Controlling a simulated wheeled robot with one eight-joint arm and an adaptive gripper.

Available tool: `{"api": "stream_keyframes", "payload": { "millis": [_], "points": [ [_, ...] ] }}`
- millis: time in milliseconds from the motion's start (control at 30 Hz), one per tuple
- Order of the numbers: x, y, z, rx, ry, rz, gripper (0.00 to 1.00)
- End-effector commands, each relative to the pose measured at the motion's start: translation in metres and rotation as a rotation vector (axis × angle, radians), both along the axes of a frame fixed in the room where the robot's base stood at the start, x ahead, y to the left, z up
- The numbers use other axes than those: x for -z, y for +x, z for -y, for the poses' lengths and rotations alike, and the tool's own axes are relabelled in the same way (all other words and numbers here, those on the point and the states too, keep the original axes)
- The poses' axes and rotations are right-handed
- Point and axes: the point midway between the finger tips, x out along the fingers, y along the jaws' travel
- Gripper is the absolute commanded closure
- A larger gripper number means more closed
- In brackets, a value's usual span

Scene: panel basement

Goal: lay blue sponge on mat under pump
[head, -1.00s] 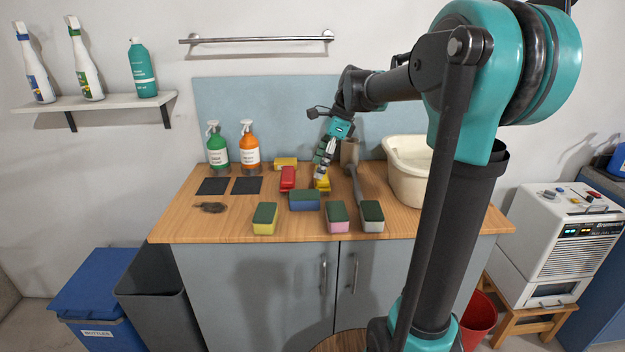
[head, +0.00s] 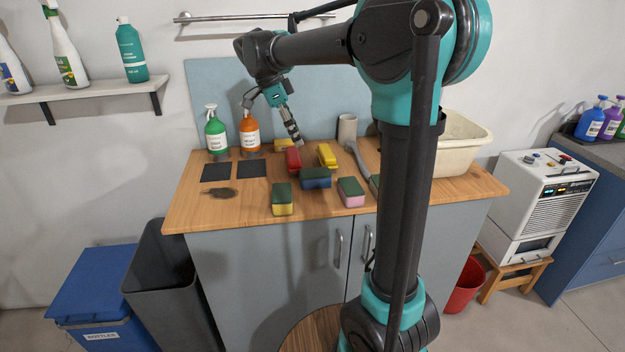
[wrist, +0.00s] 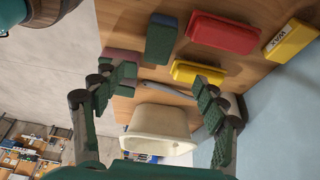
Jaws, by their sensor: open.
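The blue sponge (head: 315,181) has a dark green top and lies on the wooden counter, between the yellow and pink sponges and nearer the back. It also shows in the wrist view (wrist: 160,40), beyond the fingers. Two dark mats, a left one (head: 216,173) and a right one (head: 252,169), lie bare on the counter's left. A green spray bottle (head: 216,136) stands behind the left mat, an orange one (head: 249,136) behind the right. My gripper (head: 298,143) is open and empty above the red brush, behind the blue sponge; its spread fingers (wrist: 165,88) show in the wrist view.
A red brush (head: 293,160), a yellow brush (head: 327,155), a yellow sponge (head: 282,201) and a pink sponge (head: 351,192) crowd the blue sponge. A dark scrap (head: 221,192) lies before the mats. A cream basin (head: 460,150) stands right, partly behind my arm.

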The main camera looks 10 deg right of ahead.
Motion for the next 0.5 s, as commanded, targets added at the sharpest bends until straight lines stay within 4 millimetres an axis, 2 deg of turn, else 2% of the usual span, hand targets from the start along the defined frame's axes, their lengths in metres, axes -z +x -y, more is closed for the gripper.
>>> {"api": "stream_keyframes", "payload": {
  "millis": [300, 500],
  "points": [
    [0.058, 0.000, 0.024, 0.000, 0.002, 0.000, 0.28],
    [0.076, 0.000, 0.032, 0.000, 0.002, 0.000, 0.28]
  ]
}}
